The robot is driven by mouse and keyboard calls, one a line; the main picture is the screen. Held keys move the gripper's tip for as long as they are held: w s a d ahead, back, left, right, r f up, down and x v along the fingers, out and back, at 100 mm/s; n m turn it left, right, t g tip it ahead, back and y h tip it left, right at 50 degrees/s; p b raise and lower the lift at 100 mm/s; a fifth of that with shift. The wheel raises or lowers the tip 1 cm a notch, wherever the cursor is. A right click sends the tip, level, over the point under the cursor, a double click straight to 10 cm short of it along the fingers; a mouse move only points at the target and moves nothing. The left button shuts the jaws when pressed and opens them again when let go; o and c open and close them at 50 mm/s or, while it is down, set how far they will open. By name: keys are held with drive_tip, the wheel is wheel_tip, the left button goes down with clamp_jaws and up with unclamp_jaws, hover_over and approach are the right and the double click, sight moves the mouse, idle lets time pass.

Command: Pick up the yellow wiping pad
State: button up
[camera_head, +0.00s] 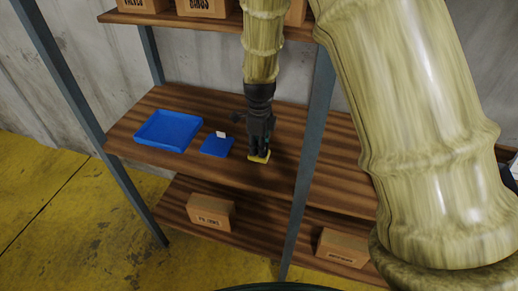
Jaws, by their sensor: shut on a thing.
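The yellow wiping pad (259,157) is a small flat piece on the wooden middle shelf (228,176), near its front edge. My gripper (258,150) points straight down over the pad and is shut on it. The black fingers cover most of the pad's top, and only its lower edge and corners show. I cannot tell whether the pad touches the shelf or is just above it.
A blue tray (168,131) and a smaller blue item (217,146) with a white tag lie left of my gripper. Shelf posts (310,150) stand close on the right. Cardboard boxes sit on the lower shelf (211,212) and upper shelf (203,7).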

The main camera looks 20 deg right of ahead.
drive_tip(key=shift+r, duration=0.15)
wheel_tip(320, 180, up, 28)
drive_tip(key=b, duration=0.4)
